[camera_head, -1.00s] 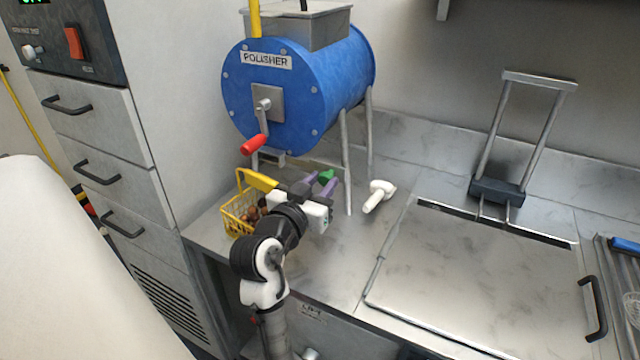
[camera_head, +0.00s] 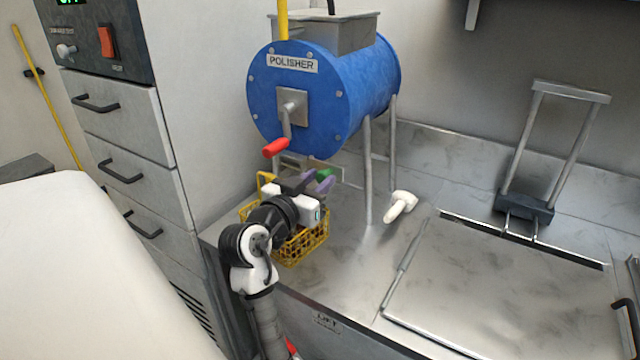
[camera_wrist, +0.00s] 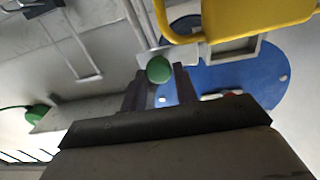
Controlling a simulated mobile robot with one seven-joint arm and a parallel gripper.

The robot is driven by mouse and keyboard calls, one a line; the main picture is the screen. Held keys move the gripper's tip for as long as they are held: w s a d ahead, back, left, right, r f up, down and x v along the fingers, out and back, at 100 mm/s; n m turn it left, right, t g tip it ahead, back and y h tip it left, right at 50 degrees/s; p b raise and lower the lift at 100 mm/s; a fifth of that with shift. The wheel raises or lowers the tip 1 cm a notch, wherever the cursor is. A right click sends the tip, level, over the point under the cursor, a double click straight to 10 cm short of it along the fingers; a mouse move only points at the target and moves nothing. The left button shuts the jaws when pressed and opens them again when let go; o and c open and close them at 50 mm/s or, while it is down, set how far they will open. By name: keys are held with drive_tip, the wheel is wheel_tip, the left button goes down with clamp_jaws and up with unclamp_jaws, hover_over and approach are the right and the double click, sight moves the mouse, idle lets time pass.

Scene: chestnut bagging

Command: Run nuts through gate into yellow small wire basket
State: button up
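The blue polisher drum (camera_head: 320,95) stands on legs, with a red crank handle (camera_head: 275,148). A green knob (camera_head: 323,174) sits low beneath its front. My gripper (camera_head: 317,184) has its dark purple fingers on either side of the knob. In the wrist view the green knob (camera_wrist: 159,69) fills the gap between the fingertips (camera_wrist: 159,85), which look closed on it. The yellow wire basket (camera_head: 302,247) stands below, partly hidden behind my wrist. Its yellow frame is close in the wrist view (camera_wrist: 240,22). Its nuts cannot be made out now.
A white handled object (camera_head: 400,206) lies right of the polisher legs. A flat metal lid (camera_head: 500,275) and an upright frame (camera_head: 555,150) are further right. Drawers (camera_head: 125,135) stand at left.

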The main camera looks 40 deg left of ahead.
drive_tip(key=o, duration=0.4)
drive_tip(key=shift+s+a, duration=0.1)
drive_tip(key=shift+a, duration=0.2)
drive_tip(key=shift+d, duration=0.1)
drive_tip(key=b+v, duration=0.3)
drive_tip(key=v, duration=1)
drive_tip(key=shift+s+d+r+b, duration=0.1)
drive_tip(key=shift+s+d+b, duration=0.1)
drive_tip(key=shift+s+b, duration=0.15)
